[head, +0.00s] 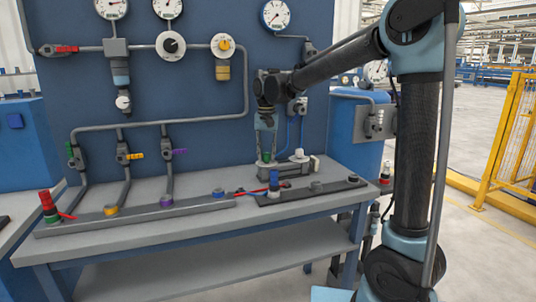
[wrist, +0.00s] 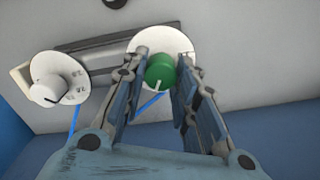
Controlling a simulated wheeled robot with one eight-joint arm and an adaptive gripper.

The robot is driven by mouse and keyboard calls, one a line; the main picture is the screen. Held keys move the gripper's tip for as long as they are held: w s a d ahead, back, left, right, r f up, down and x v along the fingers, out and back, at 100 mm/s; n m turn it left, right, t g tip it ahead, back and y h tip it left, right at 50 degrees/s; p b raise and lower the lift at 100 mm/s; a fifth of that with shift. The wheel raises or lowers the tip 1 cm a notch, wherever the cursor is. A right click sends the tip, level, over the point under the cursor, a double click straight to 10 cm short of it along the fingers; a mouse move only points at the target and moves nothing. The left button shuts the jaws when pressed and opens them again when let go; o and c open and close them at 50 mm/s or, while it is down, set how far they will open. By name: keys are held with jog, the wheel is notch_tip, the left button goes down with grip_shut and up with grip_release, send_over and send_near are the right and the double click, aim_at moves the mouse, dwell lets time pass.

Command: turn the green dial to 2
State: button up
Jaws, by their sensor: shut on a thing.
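The green dial (wrist: 161,72) sits on a round white plate (wrist: 150,42) in the wrist view, with a pale pointer line on its near side. My gripper (wrist: 161,82) has its two fingers on either side of the dial and is shut on it. In the head view the green dial (head: 267,157) is a small green patch at the back of the workbench, below my gripper (head: 266,150), which points down. The numbers around the green dial cannot be read.
A white dial (wrist: 47,95) with printed marks stands left of the green one in the wrist view. The workbench (head: 215,225) carries a long grey rail (head: 140,213), a base with red and blue leads (head: 274,190), and pipes on the blue panel behind.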

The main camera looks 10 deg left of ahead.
jog(key=n, duration=0.4)
jog(key=shift+n, duration=0.3)
jog(key=n, duration=0.3)
jog(key=shift+d+n, duration=0.1)
jog(key=shift+n, duration=0.3)
jog(key=n, duration=0.3)
jog(key=shift+w+n, duration=0.1)
jog(key=shift+n, duration=1.9)
jog(key=shift+r, duration=0.1)
jog(key=o, duration=1)
jog(key=shift+w, duration=0.1)
jog(key=shift+o, duration=0.2)
